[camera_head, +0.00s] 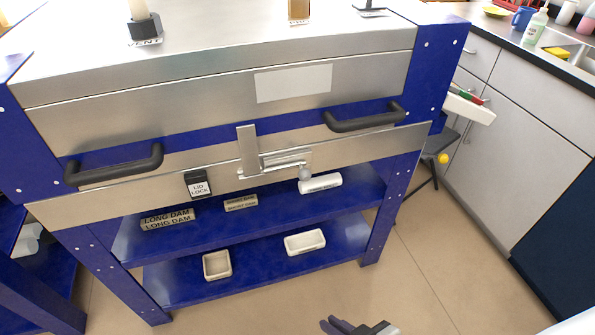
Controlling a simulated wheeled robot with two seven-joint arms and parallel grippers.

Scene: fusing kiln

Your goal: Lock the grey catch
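The grey catch (249,150) is on the front of the kiln, near the middle between the two black handles. Its upright flat plate crosses the seam between the lid and the lower front panel. A lever (285,160) extends right from it, roughly level, with a rounded grey end (305,173). The kiln lid (200,100) looks down. My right gripper (358,326) is at the bottom edge, partly cut off, well below and apart from the catch. Its finger opening is unclear. My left gripper is not in view.
Black handles (115,166) and (365,117) stick out on both sides of the catch. Blue shelves below hold a "LONG DAM" block (168,219), a white roll (320,183) and two small trays. The floor (400,275) in front is clear. Cabinets (510,135) stand at right.

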